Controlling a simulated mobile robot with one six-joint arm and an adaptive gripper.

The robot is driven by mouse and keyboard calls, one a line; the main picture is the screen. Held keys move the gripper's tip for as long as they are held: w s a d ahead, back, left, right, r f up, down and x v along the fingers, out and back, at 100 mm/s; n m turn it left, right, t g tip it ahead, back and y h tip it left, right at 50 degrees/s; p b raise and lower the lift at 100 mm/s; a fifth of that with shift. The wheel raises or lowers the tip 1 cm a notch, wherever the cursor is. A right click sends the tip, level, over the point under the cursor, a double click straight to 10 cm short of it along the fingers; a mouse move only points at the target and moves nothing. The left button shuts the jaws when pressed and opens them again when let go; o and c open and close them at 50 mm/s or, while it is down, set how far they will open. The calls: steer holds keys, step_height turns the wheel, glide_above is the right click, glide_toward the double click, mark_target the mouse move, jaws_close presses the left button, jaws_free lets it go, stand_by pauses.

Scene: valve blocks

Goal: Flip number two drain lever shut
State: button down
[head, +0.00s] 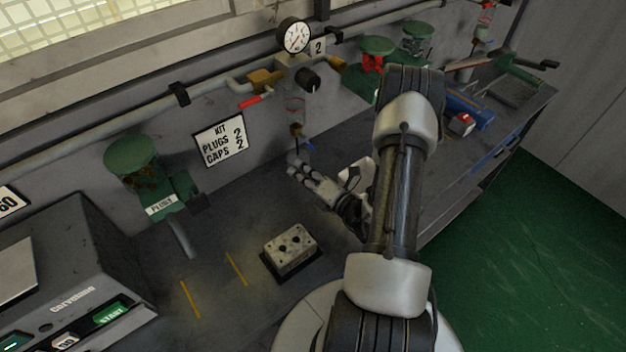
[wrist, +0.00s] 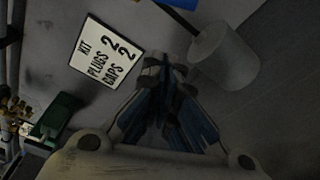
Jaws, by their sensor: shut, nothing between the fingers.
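The number two block (head: 296,66) is on the back wall, with a round gauge above it and a "2" plate (head: 318,46) beside it. Below it hangs a small brass drain valve (head: 296,130) with a blue lever (head: 308,146), which points down to the right. My gripper (head: 293,163) is shut and empty, just below the blue lever. I cannot tell whether they touch. In the wrist view my closed fingertips (wrist: 165,72) show, and a blue piece (wrist: 181,3), perhaps the lever, is cut off at the top edge.
A red lever (head: 250,102) sits left of the block. A "KIT PLUGS CAPS" sign (head: 221,140) is on the wall.

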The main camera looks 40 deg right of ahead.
mark_target(307, 141)
steer(key=shift+w+d+r, duration=0.15)
steer(key=shift+d+r, duration=0.1)
steer(key=shift+d, duration=0.35)
steer(key=shift+w+d+r, duration=0.15)
steer(key=shift+d+r, duration=0.1)
steer(key=shift+d, duration=0.3)
steer(key=shift+w+d+r, duration=0.15)
steer(key=shift+d+r, duration=0.1)
steer(key=shift+d, duration=0.35)
steer(key=shift+d, duration=0.1)
steer(key=shift+n+b, duration=0.3)
